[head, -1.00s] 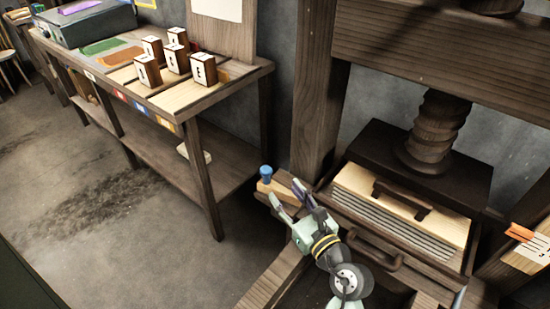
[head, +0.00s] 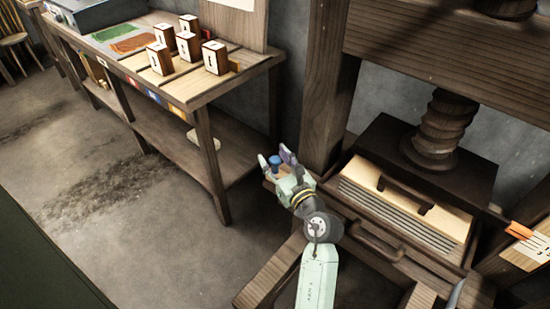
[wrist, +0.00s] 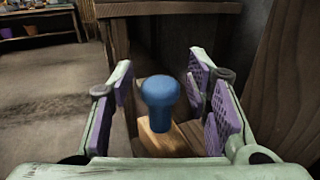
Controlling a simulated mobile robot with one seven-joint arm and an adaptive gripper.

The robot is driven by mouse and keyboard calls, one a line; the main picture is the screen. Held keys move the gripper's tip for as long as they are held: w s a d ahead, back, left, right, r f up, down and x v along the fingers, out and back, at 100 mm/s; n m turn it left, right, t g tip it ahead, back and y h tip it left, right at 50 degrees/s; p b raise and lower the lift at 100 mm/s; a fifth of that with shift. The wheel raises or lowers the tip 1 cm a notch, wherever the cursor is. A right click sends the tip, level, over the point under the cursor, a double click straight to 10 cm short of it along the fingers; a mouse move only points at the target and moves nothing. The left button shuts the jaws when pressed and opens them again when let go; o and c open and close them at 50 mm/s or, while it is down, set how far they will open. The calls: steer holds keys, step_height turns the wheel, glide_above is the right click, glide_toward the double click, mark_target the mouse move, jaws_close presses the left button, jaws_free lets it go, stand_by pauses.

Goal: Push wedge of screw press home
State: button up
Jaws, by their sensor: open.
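The wedge is a light wooden block with a blue knob (head: 276,161) on top, at the left side of the screw press (head: 440,130). In the wrist view the blue knob (wrist: 160,95) stands upright between my two purple-padded fingers, with the pale wood of the wedge (wrist: 163,140) below it. My gripper (head: 277,160) is open around the knob, with room visible on both sides; it also shows in the wrist view (wrist: 165,95). In the head view my gripper hides most of the wedge's wooden body.
A wooden post (head: 325,100) of the press rises close to the right of my gripper. A pale board with a dark handle (head: 405,195) lies under the press screw. A bench (head: 200,95) with several lettered blocks stands to the left, with open floor before it.

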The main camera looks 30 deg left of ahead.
steer(key=shift+c, duration=0.3)
jaws_close()
stand_by(0.4)
